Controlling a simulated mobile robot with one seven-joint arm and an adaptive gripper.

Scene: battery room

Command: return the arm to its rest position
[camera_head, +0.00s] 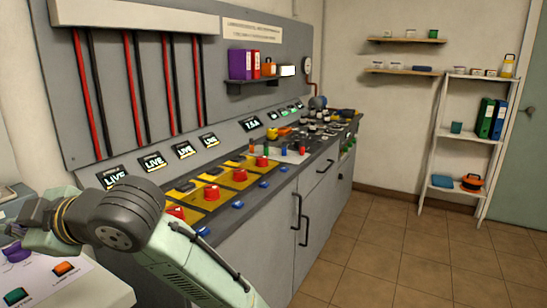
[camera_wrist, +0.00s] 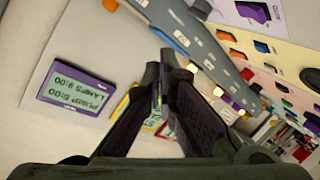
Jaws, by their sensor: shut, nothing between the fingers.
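My gripper (camera_wrist: 166,62) shows in the wrist view, its two dark fingers meeting at the tips with nothing between them. Beyond the tips lies a grey panel surface, seen tilted. In the head view my arm is bent at the lower left, over the near end of the console (camera_head: 240,227).
A purple-framed display (camera_wrist: 78,90) lies left of the fingers in the wrist view. The console top carries red knobs on yellow plates (camera_head: 212,193) and several LIVE displays. A white shelf rack (camera_head: 468,137) stands at right. The tiled floor (camera_head: 400,250) is clear.

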